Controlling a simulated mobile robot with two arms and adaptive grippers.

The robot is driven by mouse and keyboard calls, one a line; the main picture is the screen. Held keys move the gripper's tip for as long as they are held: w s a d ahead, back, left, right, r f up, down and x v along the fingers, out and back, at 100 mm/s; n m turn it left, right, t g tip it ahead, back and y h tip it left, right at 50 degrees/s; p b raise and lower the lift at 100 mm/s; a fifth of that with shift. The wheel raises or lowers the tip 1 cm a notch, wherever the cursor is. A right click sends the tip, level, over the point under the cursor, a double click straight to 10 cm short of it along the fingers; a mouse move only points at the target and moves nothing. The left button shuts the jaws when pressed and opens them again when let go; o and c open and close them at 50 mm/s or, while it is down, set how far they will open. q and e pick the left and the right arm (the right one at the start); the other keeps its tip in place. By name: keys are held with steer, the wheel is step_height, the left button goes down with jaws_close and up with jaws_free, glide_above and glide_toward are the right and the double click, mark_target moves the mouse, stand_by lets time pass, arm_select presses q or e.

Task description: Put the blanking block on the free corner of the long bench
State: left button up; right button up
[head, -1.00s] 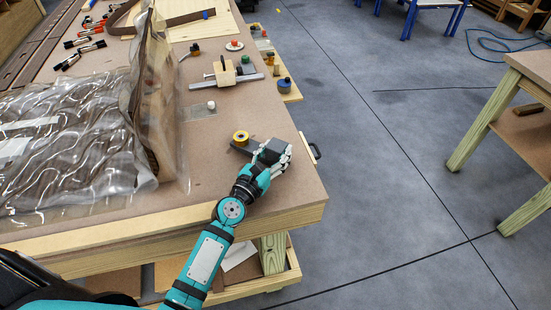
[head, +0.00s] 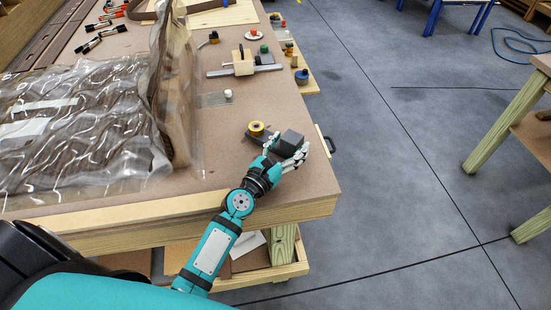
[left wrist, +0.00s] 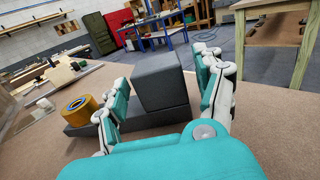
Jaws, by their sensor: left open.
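A dark grey block (head: 292,140) is near the right edge of the long bench (head: 225,175), by its near right corner. In the left wrist view the block (left wrist: 158,78) rises above a long low dark base (left wrist: 150,118); I cannot tell whether they are separate pieces. My left gripper (head: 298,157) is open on the near side of the block. Its fingers (left wrist: 160,95) stand either side of the block, with visible space at the right finger. My right gripper is out of view.
A clear plastic bag (head: 85,130) with brown contents covers the bench's left part. A wooden-headed gauge (head: 243,65) and small pots lie farther back. A black handle (head: 331,146) is at the right edge. Bare bench shows at the near corner.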

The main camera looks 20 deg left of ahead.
arm_select(q)
steer(key=s, duration=0.3)
steer(key=s+a+b, duration=0.1)
steer(key=s, duration=0.2)
steer(key=s+a+b, duration=0.1)
steer(key=s, duration=0.3)
steer(key=shift+f, duration=0.15)
steer(key=shift+s, duration=0.4)
